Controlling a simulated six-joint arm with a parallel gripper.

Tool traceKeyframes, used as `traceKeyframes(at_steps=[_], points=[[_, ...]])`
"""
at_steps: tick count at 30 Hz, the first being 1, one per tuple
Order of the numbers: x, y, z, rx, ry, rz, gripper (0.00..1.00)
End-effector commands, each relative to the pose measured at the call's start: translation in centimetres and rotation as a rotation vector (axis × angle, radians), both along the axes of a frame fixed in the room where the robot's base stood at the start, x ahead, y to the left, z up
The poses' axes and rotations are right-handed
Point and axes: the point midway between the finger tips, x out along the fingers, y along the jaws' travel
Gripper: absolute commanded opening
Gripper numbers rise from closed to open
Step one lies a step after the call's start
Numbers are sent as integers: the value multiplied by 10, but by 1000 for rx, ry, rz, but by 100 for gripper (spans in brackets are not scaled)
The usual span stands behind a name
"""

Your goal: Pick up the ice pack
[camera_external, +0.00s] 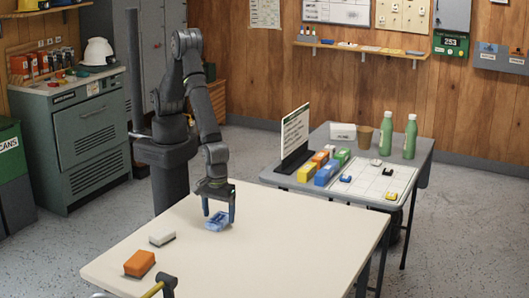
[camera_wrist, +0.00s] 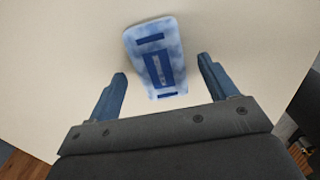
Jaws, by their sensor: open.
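The ice pack (camera_external: 217,222) is a pale blue and white slab with darker blue printing, lying on the cream table (camera_external: 300,232). In the wrist view the ice pack (camera_wrist: 155,58) lies slightly tilted, ahead of and partly between the two blue fingers. My gripper (camera_external: 218,215) points down at the ice pack in the external view. In the wrist view my gripper (camera_wrist: 162,68) is open and empty, with a finger on each side of the near end of the pack. I cannot tell the exact height of the fingertips above the table.
An orange block (camera_external: 139,263) and a white and dark block (camera_external: 162,238) lie to the left on the table. A yellow-headed tool (camera_external: 158,287) is at the front edge. A grey side table (camera_external: 420,160) with bottles and boxes stands behind right. The table's right side is clear.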

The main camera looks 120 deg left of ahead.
Motion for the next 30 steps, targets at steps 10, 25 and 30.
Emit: traceKeyframes(at_steps=[10, 25, 30], points=[[0, 0, -10, 0, 0, 0, 78], [0, 0, -10, 0, 0, 0, 26], [0, 0, -3, -1, -1, 0, 26]])
